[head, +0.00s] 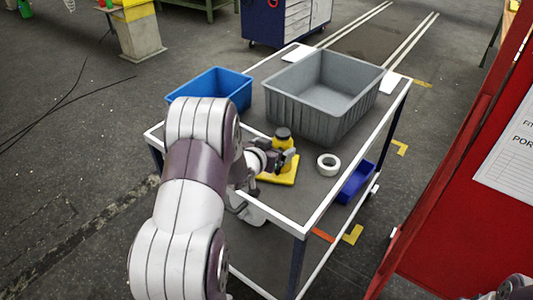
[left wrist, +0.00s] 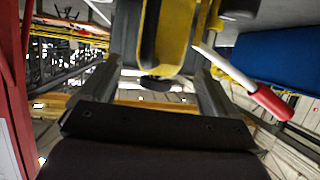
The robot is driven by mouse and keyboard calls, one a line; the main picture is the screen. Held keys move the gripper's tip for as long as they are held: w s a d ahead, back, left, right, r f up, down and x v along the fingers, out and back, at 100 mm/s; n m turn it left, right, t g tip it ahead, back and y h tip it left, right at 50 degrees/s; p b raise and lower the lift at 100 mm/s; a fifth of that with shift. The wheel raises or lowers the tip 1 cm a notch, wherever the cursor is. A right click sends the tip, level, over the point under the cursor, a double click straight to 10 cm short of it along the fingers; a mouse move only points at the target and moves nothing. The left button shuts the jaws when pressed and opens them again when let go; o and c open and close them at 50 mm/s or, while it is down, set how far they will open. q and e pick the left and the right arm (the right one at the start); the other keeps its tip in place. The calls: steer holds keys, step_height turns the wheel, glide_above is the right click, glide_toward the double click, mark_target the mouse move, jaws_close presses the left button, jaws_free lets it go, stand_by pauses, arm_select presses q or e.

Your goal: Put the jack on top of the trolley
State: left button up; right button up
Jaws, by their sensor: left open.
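The trolley (head: 318,203) is a grey-topped table with white edges in the middle of the head view. The jack (head: 282,177) is yellow with a black top and a flat yellow base; it stands upright on the trolley top, near its front. My left gripper (head: 275,159) is at the jack's body and partly hides it. In the left wrist view the jack's yellow body (left wrist: 176,33) lies between the two fingers of the open left gripper (left wrist: 163,78). I cannot tell whether the fingers touch it.
On the trolley are a grey crate (head: 305,118), a blue bin (head: 235,88) and a white tape roll (head: 328,164). A small dark blue bin (head: 355,184) sits at its right side. A red cabinet (head: 455,190) stands at right. A red-handled tool (left wrist: 268,100) shows in the left wrist view.

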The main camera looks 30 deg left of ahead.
arm_select(q)
steer(key=a+v, duration=0.1)
steer(key=v, duration=0.8)
steer(key=s+d+f+g, duration=0.2)
steer(key=s+d+g, duration=0.4)
steer(key=s+d, duration=0.2)
steer(key=s+d+f+g, duration=0.3)
steer(key=s+d+g, duration=0.3)
steer(key=s+d, duration=0.2)
steer(key=shift+d+f+m+h+b, duration=0.35)
steer(key=shift+d+m+h+b, duration=0.1)
steer(key=shift+d, duration=0.1)
